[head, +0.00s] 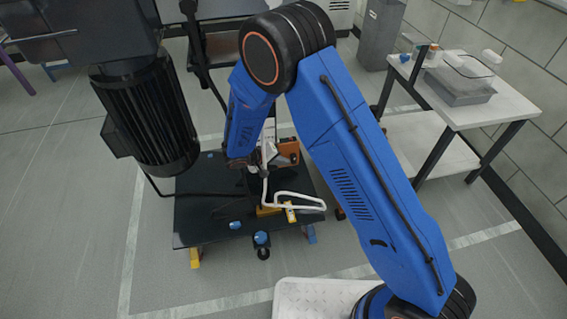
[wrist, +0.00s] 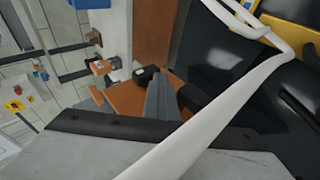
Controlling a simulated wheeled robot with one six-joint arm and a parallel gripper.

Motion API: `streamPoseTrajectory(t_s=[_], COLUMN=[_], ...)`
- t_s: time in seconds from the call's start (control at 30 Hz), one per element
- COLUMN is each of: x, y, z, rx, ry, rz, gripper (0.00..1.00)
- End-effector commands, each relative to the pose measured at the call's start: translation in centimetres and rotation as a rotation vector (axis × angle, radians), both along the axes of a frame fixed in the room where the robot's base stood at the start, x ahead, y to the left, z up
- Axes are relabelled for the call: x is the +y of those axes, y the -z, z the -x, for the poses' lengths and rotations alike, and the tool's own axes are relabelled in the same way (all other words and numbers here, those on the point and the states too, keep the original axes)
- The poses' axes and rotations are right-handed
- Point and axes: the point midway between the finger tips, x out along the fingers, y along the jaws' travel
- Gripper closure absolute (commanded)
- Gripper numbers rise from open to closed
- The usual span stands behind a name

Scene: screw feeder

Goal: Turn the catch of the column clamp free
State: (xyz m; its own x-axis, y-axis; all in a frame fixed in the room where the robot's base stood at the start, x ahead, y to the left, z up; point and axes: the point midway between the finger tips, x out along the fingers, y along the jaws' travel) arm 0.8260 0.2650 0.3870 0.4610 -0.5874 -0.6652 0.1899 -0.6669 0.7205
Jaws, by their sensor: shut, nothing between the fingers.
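My gripper shows in the wrist view (wrist: 160,80) as a grey tapering finger with its tip up against an orange-brown part (wrist: 128,100), which looks like the column clamp. Its jaws are shut with nothing held. A small black piece (wrist: 145,74), possibly the catch, is beside the fingertip; I cannot tell whether they touch. In the head view an orange-brown block (head: 289,151) stands just right of my wrist, over the dark table. My fingers and the catch are too small or hidden there.
A white bent tube (wrist: 215,115) crosses close in front of the wrist camera; it lies over the dark table (head: 200,212) in the head view. A black ribbed motor (head: 148,115) hangs at the left. A white side table (head: 480,108) with a grey tray stands at the right.

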Motion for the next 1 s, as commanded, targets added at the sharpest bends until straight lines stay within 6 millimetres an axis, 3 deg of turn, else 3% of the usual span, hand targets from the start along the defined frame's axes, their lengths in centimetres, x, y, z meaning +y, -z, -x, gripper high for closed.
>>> streamPoseTrajectory(t_s=[0.6, 1.0], x=[7.9, 10.0], y=[-7.8, -10.0], z=[5.8, 7.4], rx=[-0.001, 0.0], ry=[-0.013, -0.014], rz=[-0.01, -0.012], gripper=[1.0, 1.0])
